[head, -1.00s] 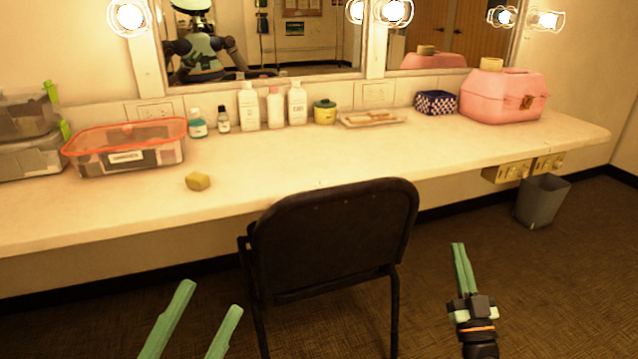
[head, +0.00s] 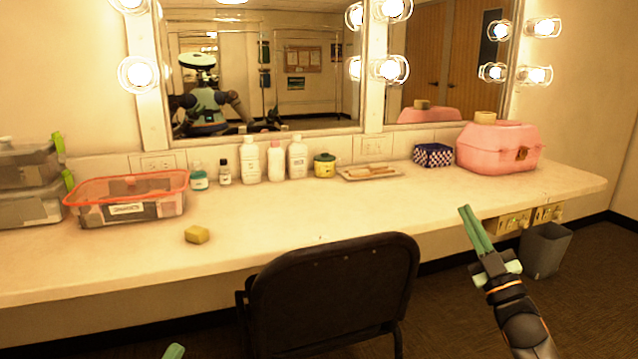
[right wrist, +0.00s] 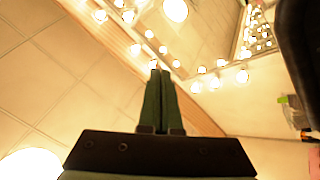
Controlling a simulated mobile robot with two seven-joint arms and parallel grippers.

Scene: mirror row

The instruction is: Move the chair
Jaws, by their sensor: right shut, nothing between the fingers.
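The dark folding chair (head: 335,295) stands at the counter with its backrest toward me. Its seat is hidden behind the backrest and its lower legs are below the head view. My right gripper (head: 466,212) is to the right of the chair backrest, apart from it, with its green fingers together and nothing between them. In the right wrist view the fingers (right wrist: 160,80) are also together and empty. Of my left gripper only one green fingertip (head: 174,351) shows at the bottom edge, left of the chair, so its opening cannot be judged.
The long counter (head: 330,215) carries a red-rimmed bin (head: 128,200), a yellow sponge (head: 197,234), several bottles, a checkered box (head: 433,155) and a pink case (head: 497,148). A grey wastebasket (head: 546,250) stands on the floor at right. Lit mirrors are behind.

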